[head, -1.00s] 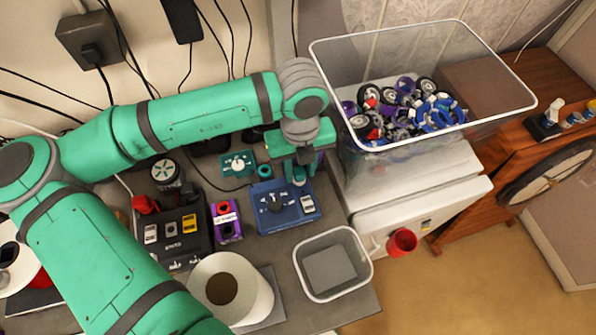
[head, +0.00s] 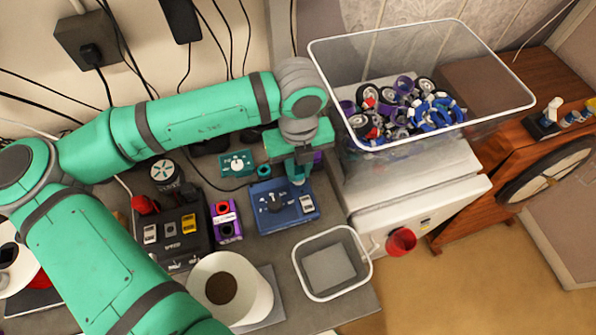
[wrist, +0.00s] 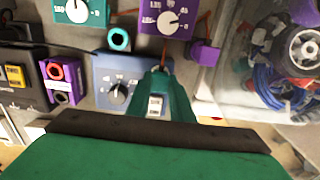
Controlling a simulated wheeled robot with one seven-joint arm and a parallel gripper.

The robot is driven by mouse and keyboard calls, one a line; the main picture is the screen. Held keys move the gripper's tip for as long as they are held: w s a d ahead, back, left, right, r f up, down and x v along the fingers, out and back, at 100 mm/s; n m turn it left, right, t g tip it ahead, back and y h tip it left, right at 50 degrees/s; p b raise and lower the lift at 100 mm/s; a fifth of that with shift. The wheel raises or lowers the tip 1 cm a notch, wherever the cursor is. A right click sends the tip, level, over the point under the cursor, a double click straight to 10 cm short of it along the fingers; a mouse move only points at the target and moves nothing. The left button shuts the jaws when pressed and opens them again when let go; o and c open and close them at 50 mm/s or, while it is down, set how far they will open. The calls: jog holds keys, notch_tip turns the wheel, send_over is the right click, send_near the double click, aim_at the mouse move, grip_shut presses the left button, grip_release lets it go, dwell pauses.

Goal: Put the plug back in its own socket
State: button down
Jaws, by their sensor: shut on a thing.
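My gripper (wrist: 163,75) is shut on the plug, which is mostly hidden between the fingertips; an orange-red cable shows just beyond them. In the head view my gripper (head: 298,178) is over the back right part of the blue box (head: 268,222), which has a dial and a light switch. I cannot tell which socket is the plug's own.
A teal box with a dial (head: 237,163) and a purple box with a dial (wrist: 168,18) stand at the back. A clear bin of wheels and parts (head: 335,50) is to the right.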

aim_at(299, 170)
jog(key=shift+w+r, duration=0.15)
jog(key=shift+r, duration=0.35)
jog(key=shift+d+r, duration=0.15)
jog(key=shift+r, duration=0.1)
jog(key=shift+r, duration=0.3)
dwell(0.4)
jog(key=shift+r, duration=0.15)
jog(key=shift+r, duration=1.4)
jog(key=shift+a+r, duration=0.2)
jog(key=c, duration=2.4)
grip_release()
jog(key=shift+d, duration=0.15)
jog(key=shift+c, duration=0.7)
